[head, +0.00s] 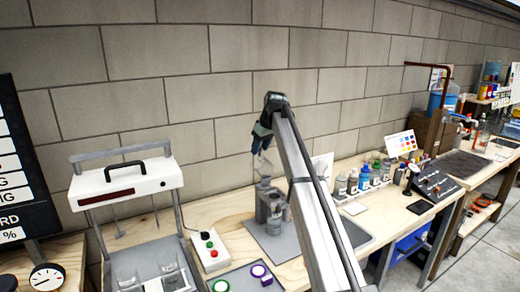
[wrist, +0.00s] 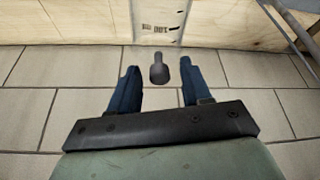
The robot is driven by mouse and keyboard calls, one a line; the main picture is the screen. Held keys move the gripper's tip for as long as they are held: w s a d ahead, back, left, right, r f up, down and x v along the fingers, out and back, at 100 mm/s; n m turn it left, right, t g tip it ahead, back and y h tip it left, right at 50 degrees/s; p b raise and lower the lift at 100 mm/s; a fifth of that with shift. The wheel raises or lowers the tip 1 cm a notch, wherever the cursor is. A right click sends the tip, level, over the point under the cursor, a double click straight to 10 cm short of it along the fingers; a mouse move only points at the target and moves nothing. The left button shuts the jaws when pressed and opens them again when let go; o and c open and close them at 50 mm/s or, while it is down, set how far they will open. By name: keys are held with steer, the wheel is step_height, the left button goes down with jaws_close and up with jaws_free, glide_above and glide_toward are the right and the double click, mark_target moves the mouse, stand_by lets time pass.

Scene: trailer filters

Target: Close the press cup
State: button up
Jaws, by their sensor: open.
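The grey press cup (head: 272,210) stands on a dark mat on the bench in the head view, left of my arm. A pale, upright piece that looks like its raised lid or lever (head: 263,168) rises from it; the arm partly hides this area. My gripper (head: 261,140) is above the press cup, close to the top of that piece. In the wrist view, my gripper (wrist: 154,88) has its two blue fingers spread wide. A dark grey knob-ended handle (wrist: 159,72) shows between and beyond them. I cannot tell whether it touches a finger; nothing is clamped.
A control box (head: 210,250) with red and green buttons and a white-topped press frame (head: 125,182) stand to the left. A tray with purple and green rings (head: 240,282) lies in front. Several bottles (head: 362,180) stand right of my arm. A block wall closes the back.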

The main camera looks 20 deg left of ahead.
steer(key=shift+w+a+f, duration=0.1)
steer(key=shift+a+f, duration=0.05)
steer(key=shift+f, duration=0.35)
steer(key=shift+c, duration=0.4)
jaws_close()
